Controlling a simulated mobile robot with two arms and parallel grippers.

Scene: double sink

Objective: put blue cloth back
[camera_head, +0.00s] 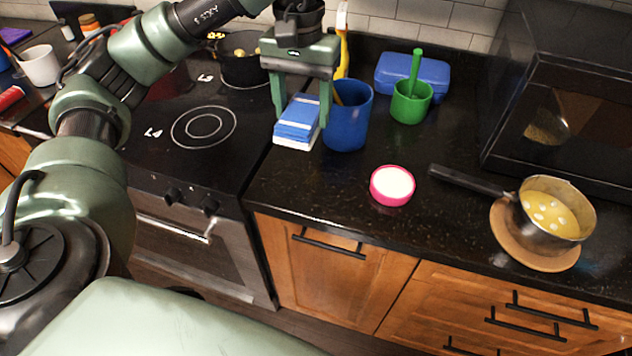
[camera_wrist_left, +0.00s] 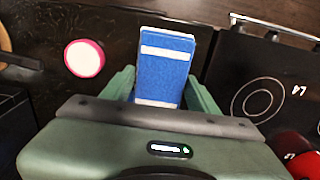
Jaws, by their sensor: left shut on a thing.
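The blue cloth (camera_head: 297,121) is a folded blue block with white stripes, beside the blue cup at the counter's stove side. My left gripper (camera_head: 302,113) points down and is shut on the blue cloth, one finger on each side. In the left wrist view the cloth (camera_wrist_left: 163,68) sits between the fingers of my left gripper (camera_wrist_left: 160,84). I cannot tell whether its underside touches the counter. My right gripper is not in view.
The blue cup (camera_head: 347,122) stands close to the right of the cloth. A green mortar (camera_head: 411,102), blue box (camera_head: 425,72), pink-rimmed dish (camera_head: 392,187) and pot (camera_head: 545,218) stand farther right. The stove (camera_head: 185,140) is left, with a pan (camera_head: 243,68) behind.

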